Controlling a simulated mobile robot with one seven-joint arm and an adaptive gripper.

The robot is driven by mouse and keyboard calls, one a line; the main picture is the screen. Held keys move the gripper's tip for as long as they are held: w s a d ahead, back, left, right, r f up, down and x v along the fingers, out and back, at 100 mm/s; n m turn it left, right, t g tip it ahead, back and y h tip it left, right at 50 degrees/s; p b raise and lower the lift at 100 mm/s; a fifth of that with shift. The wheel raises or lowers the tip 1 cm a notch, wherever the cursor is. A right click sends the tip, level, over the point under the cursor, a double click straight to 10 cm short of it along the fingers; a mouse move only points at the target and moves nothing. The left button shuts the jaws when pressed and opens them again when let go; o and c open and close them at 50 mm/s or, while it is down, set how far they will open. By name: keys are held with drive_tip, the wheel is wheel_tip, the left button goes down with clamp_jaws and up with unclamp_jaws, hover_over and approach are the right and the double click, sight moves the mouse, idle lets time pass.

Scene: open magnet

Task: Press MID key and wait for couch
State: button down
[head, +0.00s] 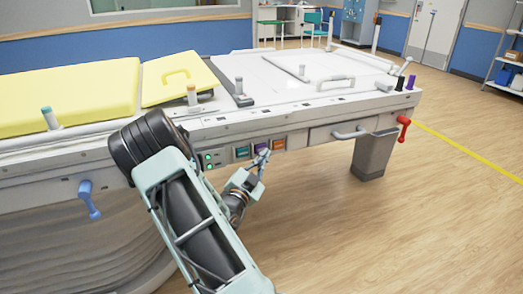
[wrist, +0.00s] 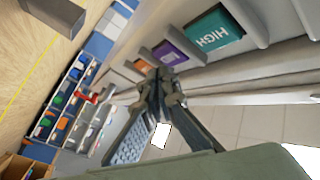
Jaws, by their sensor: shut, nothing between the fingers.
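The couch (head: 200,128) is a long white table with yellow pads. Its side panel carries a row of keys. In the wrist view the teal key (wrist: 212,32) reads HIGH. Beside it are a purple key (wrist: 170,53) and an orange key (wrist: 143,66), whose labels I cannot read. In the head view the teal key (head: 242,152), purple key (head: 261,147) and orange key (head: 280,144) sit left to right. My gripper (head: 265,154) is shut and empty, its tips close to the purple key. The tips also show in the wrist view (wrist: 160,76); contact cannot be told.
Green lights (head: 209,159) sit left of the keys. A blue lever (head: 88,199) hangs at the couch's left and a red lever (head: 403,128) at its right end. A grey leg (head: 374,155) stands below. The wooden floor to the right is free; shelves (head: 507,65) stand far right.

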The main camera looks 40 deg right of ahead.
drive_tip(key=shift+w, duration=0.1)
drive_tip(key=shift+w+d+b, duration=0.1)
drive_tip(key=shift+w+b, duration=0.2)
drive_tip(key=shift+b, duration=0.05)
